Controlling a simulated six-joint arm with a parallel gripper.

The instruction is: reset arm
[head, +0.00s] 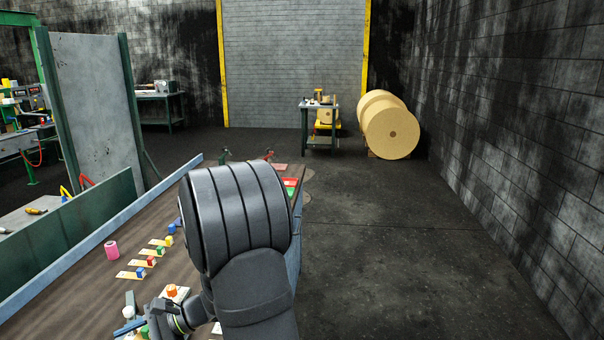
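My dark grey arm fills the lower middle of the head view, in front of the right part of a long brown workbench (80,268). My gripper (152,318) is at the lower left of the arm, beyond a wrist with a green ring. It is low over or near the bench, small and partly covered by the wrist. I cannot make out its fingers well enough to tell whether they are open or shut, or whether they hold anything.
On the bench are a pink roll (111,250), a blue block (140,272), an orange piece (172,290) and several other small coloured blocks on pale strips. A raised blue-grey edge (95,240) runs along the bench's left side. The floor to the right is clear.

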